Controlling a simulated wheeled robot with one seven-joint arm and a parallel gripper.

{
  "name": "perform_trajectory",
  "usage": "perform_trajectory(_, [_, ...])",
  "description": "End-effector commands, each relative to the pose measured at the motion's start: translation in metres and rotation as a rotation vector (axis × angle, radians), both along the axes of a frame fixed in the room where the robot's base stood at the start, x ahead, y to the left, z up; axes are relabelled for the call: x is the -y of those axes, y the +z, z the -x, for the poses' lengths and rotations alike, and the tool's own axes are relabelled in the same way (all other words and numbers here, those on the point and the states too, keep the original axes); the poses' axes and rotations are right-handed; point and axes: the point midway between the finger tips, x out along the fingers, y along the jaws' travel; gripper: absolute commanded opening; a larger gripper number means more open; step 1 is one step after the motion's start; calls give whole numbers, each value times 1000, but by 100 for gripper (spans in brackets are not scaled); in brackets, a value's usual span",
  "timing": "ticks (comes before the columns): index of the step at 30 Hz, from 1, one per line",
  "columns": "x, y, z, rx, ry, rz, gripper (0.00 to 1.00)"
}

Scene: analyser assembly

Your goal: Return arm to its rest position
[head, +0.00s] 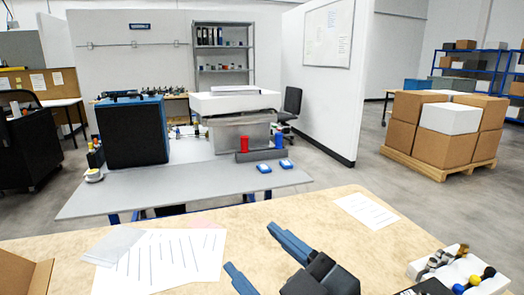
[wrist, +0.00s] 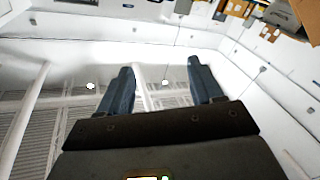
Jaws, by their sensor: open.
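My gripper (head: 258,259) shows at the bottom middle of the head view, above the near wooden table (head: 330,205). Its two blue fingers are apart and nothing is between them. In the wrist view my gripper (wrist: 161,85) also has its fingers spread and empty. That view looks toward the ceiling and upper walls, so the gripper is tilted upward. No object touches the fingers.
Printed sheets (head: 165,258) lie on the near table, with a tray of small parts (head: 462,270) at right and a cardboard box (head: 22,272) at left. Beyond, a grey bench (head: 185,188) carries a dark blue box (head: 133,132), red and blue cylinders and a grey-white unit (head: 238,125).

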Motion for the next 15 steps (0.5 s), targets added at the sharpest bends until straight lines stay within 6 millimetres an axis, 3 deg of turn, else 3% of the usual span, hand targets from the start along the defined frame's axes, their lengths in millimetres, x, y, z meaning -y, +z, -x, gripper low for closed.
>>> perform_trajectory(8, [44,-65,41,-213,-263,-270,65])
perform_trajectory(15, [90,-123,105,-346,-474,-389,65])
